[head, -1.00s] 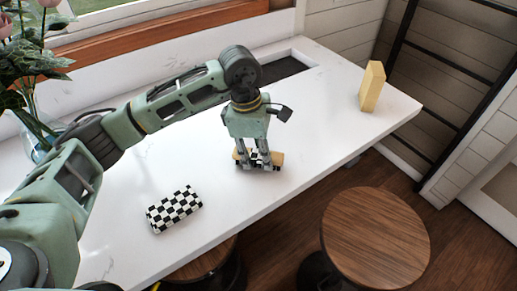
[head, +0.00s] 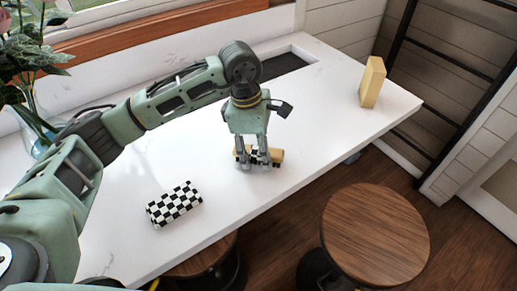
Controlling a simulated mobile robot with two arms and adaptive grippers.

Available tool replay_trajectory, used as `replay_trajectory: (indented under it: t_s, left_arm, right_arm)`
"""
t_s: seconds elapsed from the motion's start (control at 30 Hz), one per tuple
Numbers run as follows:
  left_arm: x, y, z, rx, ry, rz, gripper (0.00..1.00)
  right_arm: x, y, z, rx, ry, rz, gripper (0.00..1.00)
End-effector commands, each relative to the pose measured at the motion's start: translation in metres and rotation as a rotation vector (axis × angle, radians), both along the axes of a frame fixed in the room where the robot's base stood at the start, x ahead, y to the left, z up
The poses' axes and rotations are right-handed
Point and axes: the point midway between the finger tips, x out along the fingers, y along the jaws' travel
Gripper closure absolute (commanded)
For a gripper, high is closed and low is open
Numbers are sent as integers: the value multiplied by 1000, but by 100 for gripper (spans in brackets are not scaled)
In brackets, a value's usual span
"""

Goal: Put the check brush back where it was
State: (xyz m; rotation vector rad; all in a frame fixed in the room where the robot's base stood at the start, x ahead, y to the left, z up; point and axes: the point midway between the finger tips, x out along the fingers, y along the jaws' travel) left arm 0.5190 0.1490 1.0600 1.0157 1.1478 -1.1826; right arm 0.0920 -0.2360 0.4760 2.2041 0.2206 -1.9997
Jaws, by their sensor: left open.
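A small item with a black-and-white check part and a tan end (head: 277,156) lies on the white counter under my left gripper (head: 257,166). It looks like the check brush, but the fingers hide part of it. The gripper points down, open, with its fingertips low around the item; whether they touch it I cannot tell. A separate black-and-white checked block (head: 174,205) lies flat on the counter to the left, nearer the front edge. My right gripper is out of view.
A pale yellow block (head: 372,82) stands upright at the counter's right end. A dark recess (head: 286,66) lies at the back. A vase with flowers (head: 35,110) stands at left. Wooden stools (head: 375,237) stand in front. The counter (head: 325,110) is clear right of the gripper.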

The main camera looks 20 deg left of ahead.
Motion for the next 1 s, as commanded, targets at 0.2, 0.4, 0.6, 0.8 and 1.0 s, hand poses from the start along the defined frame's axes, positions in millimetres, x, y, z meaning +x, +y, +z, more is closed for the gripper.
replay_trajectory:
  t_s: [0.2, 0.4, 0.6, 0.8, 1.0]
  left_arm:
    - [1, 5, 33, -1, -7, 1, 54]
    - [0, 12, 78, -1, -7, 0, 54]
    - [-1, 16, 109, 0, -3, 1, 54]
    - [-2, 18, 120, 0, 0, 0, 54]
    - [-2, 18, 121, 0, 0, 0, 54]
  right_arm:
    - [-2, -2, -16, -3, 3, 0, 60]
    - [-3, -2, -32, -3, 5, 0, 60]
    - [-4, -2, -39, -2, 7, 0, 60]
    - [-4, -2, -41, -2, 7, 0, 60]
    - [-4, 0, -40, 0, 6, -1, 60]
